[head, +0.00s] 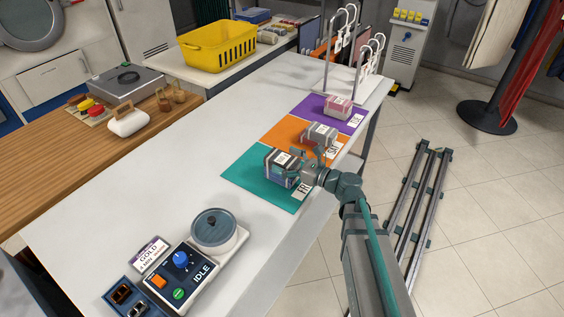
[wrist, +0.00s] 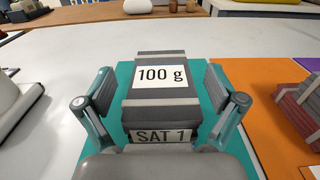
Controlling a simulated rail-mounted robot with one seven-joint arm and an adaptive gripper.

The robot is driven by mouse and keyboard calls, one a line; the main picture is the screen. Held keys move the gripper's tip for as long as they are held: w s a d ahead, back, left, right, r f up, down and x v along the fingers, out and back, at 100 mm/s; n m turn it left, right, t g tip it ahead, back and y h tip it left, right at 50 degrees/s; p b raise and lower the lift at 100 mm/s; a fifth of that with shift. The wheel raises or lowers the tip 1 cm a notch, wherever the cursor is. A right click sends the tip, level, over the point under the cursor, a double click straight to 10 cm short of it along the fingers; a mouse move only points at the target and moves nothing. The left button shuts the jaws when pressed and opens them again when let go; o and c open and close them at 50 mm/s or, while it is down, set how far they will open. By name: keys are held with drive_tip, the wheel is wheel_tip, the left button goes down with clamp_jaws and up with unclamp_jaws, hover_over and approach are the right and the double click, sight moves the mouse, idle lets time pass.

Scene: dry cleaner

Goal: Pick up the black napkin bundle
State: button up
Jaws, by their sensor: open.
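The black napkin bundle (head: 281,166) appears as a dark grey bundle with lighter bands, lying on the teal mat (head: 247,176). In the wrist view the bundle (wrist: 155,106) carries a white "100 g" label on top, and a "SAT 1" label shows at its near end. My gripper (head: 303,163) is open at the bundle's right side in the head view. In the wrist view my gripper (wrist: 158,88) has one finger on each side of the bundle, with teal mat showing between fingers and bundle. The bundle's underside is hidden.
A metal rack (head: 352,88) stands behind. A round-lidded device (head: 214,229) and control box (head: 184,276) stand nearer. The white table (head: 130,200) is clear left of the mats.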

drive_tip(key=c, duration=1.3)
drive_tip(key=shift+o, duration=0.2)
drive_tip(key=shift+r, duration=0.15)
